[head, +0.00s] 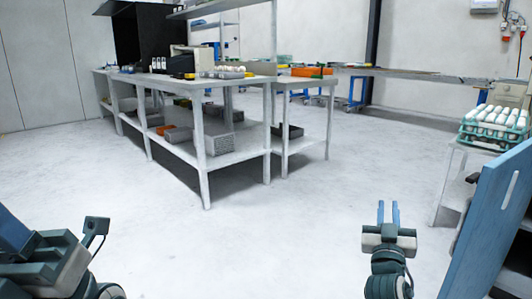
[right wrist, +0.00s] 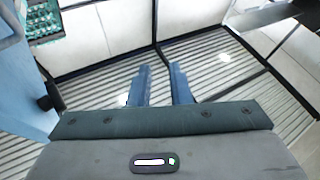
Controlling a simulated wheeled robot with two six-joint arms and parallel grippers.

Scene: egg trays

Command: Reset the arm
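My right gripper (head: 388,213) is at the lower right of the head view, pointing away over bare floor. Its two blue fingers stand a little apart with nothing between them. The right wrist view shows the same fingers (right wrist: 161,88) apart and empty. In the head view my left arm comes in at the lower left; its gripper fingers cannot be made out. A green egg tray (head: 470,141) with several white eggs stands on a small white table (head: 448,188) at the right, apart from my right gripper.
A blue panel (head: 497,215) stands at the right edge, close to my right arm. A white workbench (head: 240,84) with a lower shelf of boxes stands in the middle back. A long table (head: 400,73) runs along the back. The floor (head: 260,235) between is clear.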

